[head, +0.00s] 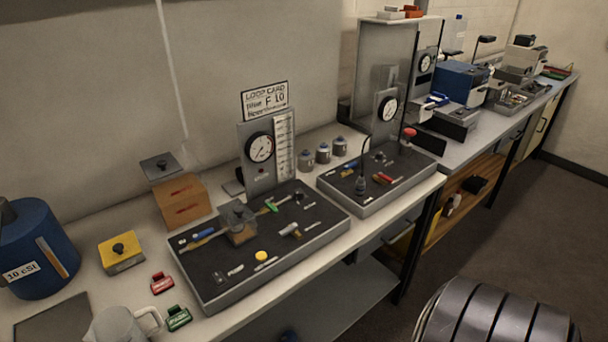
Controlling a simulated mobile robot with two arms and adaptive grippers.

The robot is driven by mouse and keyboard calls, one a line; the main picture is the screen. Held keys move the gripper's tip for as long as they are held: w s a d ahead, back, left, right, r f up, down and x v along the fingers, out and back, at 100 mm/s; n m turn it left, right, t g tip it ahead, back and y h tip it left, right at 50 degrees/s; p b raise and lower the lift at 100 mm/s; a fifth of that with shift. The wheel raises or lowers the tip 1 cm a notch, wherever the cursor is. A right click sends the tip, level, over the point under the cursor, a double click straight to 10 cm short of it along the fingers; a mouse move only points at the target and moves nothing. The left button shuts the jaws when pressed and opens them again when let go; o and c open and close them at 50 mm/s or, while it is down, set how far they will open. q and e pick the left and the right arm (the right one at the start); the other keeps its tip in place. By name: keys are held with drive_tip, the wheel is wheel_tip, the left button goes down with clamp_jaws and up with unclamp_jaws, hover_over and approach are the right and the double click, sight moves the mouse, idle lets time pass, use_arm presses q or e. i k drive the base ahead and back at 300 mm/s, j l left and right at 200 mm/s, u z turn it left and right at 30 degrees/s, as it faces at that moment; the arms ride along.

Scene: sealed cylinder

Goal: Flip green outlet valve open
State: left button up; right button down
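The green valve handle (271,206) sits on the back part of the dark panel (205,281) of the nearer test rig. It is a small lever lying at a slant on a short metal pipe run, to the right of a clear-topped block (238,218). A blue handle (197,236) sits on the pipe to the left of that block. The green handle is too small here to tell whether the valve is open or shut. Neither of my grippers is in view.
A blue jug (38,240), yellow block (121,255), red clip (161,284) and green clip (178,318) stand left. A second rig (420,170) is on the right.

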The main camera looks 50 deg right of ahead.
sight(269, 204)
drive_tip(key=z, duration=1.2)
drive_tip(key=i, duration=0.55)
